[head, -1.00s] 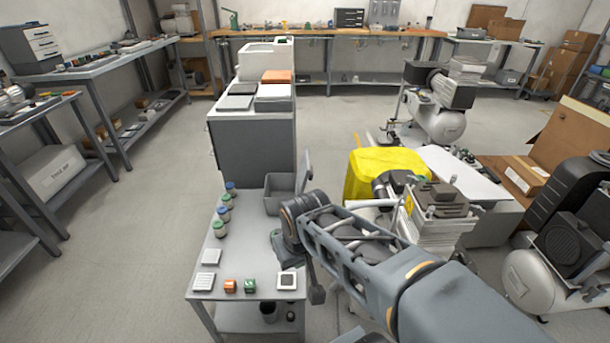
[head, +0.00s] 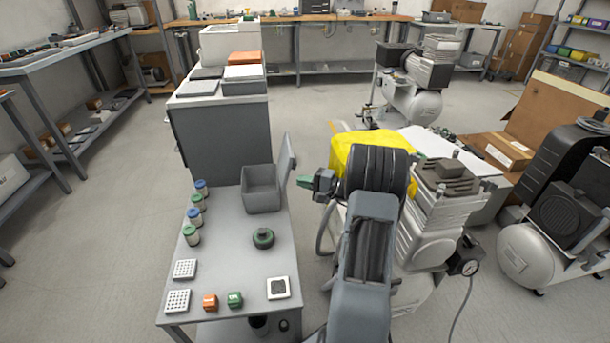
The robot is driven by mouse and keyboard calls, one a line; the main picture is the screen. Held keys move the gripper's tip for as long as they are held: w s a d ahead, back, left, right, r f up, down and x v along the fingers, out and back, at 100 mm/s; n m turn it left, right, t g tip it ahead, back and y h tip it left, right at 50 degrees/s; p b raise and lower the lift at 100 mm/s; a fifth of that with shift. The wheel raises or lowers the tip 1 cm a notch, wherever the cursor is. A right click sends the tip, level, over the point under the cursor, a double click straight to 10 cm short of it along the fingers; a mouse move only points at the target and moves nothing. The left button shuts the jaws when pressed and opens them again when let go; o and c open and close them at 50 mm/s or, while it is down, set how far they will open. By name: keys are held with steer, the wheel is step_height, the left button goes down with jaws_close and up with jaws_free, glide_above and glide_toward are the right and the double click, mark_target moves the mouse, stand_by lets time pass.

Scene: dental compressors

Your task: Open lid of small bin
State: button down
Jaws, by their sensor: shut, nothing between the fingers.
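The small grey bin (head: 262,203) stands on the near grey table, behind the round dark green-topped object. Its lid (head: 287,163) is raised, standing nearly upright along the bin's right side and tilted slightly outward, so the bin's mouth is uncovered. The inside looks empty from here. My gripper (head: 305,181) is just right of the lid in the picture, at the end of my raised arm, pointing left. Its fingers are small here and look shut with nothing held. A narrow gap shows between it and the lid.
Several jars (head: 194,215) line the table's left edge. White trays (head: 178,300), an orange block (head: 210,302) and a green block (head: 235,299) lie at the front. A grey cabinet (head: 222,140) stands behind. A yellow-draped compressor (head: 360,150) crowds the right side. Floor at left is clear.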

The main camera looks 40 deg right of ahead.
steer(key=d+f+m+t+h+b, duration=0.1)
steer(key=d+f+m+t+h, duration=0.25)
steer(key=d, duration=0.55)
steer(key=b+x, duration=0.2)
steer(key=x, duration=0.7)
steer(key=shift+r+t+h, duration=0.2)
steer(key=shift+t+h, duration=0.15)
steer(key=shift+t, duration=0.1)
steer(key=shift+d, duration=0.1)
